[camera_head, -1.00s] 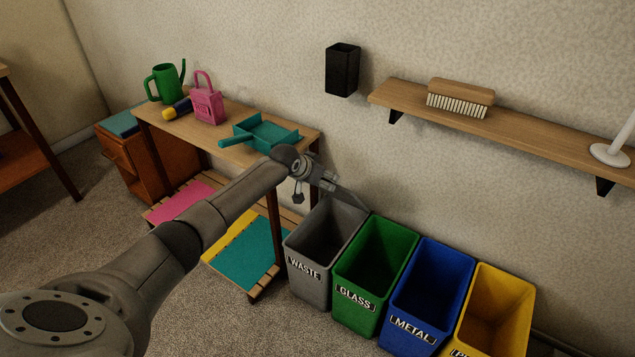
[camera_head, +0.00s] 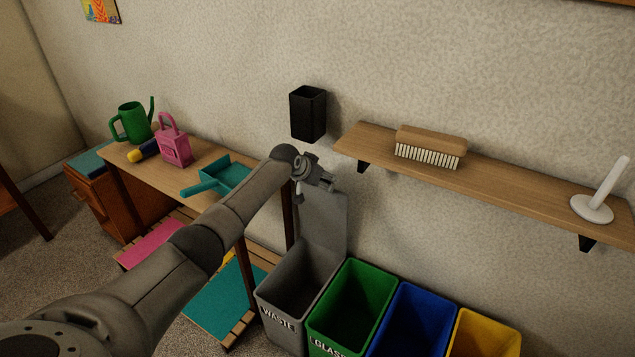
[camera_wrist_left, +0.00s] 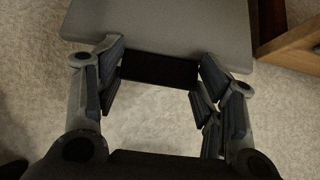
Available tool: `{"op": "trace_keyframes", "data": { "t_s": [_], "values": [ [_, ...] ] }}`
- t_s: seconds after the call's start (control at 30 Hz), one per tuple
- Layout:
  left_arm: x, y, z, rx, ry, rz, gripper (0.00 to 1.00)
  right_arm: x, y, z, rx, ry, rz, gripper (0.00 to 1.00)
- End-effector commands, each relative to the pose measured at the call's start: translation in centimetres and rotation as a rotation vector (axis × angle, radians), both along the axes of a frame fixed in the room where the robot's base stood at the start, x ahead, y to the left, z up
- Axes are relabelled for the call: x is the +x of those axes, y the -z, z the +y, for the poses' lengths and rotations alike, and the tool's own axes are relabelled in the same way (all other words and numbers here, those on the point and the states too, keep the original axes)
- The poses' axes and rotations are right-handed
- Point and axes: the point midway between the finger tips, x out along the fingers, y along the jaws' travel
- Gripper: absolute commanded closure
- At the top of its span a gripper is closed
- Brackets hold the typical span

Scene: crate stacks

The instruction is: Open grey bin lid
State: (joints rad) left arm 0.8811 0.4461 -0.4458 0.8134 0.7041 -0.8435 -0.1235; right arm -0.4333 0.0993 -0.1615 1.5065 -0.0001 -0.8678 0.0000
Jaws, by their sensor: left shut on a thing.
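The grey bin (camera_head: 270,302) marked WASTE stands at the left end of the bin row, in front of the wall. Its grey lid (camera_head: 325,225) stands raised, roughly upright, at the back of the bin, and the bin's inside shows. In the left wrist view the lid (camera_wrist_left: 160,22) fills the top, with a black handle block (camera_wrist_left: 158,68) at its edge. My left gripper (camera_head: 322,182) is at the lid's top edge. In the left wrist view its fingers (camera_wrist_left: 160,78) are on both sides of the handle, shut on it. My right gripper is not in view.
Open green (camera_head: 340,322), blue (camera_head: 398,335) and yellow (camera_head: 480,340) bins stand to the right. A wooden table (camera_head: 125,178) with a teal dustpan (camera_head: 222,180) is at left. A shelf (camera_head: 500,180) and a black wall holder (camera_head: 308,115) are above.

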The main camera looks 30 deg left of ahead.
Motion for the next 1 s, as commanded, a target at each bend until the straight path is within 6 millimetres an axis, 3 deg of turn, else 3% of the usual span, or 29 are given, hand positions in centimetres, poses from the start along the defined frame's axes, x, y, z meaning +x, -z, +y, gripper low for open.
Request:
{"op": "trace_keyframes", "data": {
  "t_s": [0.57, 0.6, 0.73, 1.0],
  "values": [
    [0.44, -0.5, -0.01, -0.001, 0.0, -0.011, 0.81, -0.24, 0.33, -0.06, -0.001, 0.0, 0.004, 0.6],
    [0.44, -0.51, -0.01, -0.001, 0.0, -0.011, 0.34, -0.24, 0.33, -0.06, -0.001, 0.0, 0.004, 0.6],
    [0.37, -0.39, -0.01, -0.001, 0.0, -0.008, 0.17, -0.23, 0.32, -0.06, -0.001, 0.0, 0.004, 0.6],
    [0.27, -0.2, 0.0, 0.0, 0.0, -0.004, 0.16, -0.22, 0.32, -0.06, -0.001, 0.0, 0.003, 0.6]
  ]
}}
